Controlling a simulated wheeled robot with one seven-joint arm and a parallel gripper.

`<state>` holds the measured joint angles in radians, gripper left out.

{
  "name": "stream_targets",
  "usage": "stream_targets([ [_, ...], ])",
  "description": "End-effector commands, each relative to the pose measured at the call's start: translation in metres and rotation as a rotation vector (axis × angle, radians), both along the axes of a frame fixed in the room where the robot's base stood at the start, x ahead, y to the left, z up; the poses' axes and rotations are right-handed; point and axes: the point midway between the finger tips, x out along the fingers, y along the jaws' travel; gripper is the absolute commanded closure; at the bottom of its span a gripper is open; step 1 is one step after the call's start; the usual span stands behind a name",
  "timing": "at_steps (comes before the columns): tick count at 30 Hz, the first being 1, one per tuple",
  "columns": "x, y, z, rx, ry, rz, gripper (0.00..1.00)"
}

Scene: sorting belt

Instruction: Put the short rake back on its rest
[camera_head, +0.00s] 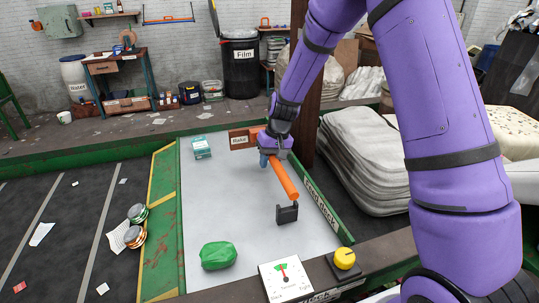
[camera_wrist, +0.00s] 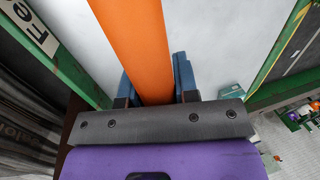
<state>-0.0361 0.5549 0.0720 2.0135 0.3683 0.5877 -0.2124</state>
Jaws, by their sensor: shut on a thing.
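The short rake shows as a thick orange handle (camera_head: 286,180), which also fills the upper middle of the wrist view (camera_wrist: 135,45). My gripper (camera_head: 271,159) is shut on the handle, with a blue finger on each side of it in the wrist view (camera_wrist: 156,82). The handle slants down towards the front, its near end close above a black forked bracket (camera_head: 287,214). I cannot tell whether they touch. A brown block labelled "Rake" (camera_head: 240,139) stands at the deck's far edge, behind my gripper. The rake's head is hidden.
The pale feed deck (camera_head: 215,205) has a clear middle. A green lump (camera_head: 218,255) lies at its front left and a teal box (camera_head: 201,147) at its back left. A gauge card (camera_head: 285,280) and yellow knob (camera_head: 344,258) are at the front edge. Green rails (camera_head: 328,208) border the deck.

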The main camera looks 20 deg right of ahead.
Motion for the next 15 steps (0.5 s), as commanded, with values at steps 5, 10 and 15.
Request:
stream_targets([
  [5, 0.000, 0.000, -0.016, 0.000, 0.001, 0.001, 0.99],
  [10, 0.000, 0.000, -0.030, 0.000, 0.002, 0.000, 0.99],
  [15, -0.001, 0.000, -0.044, 0.000, 0.002, 0.000, 0.99],
])
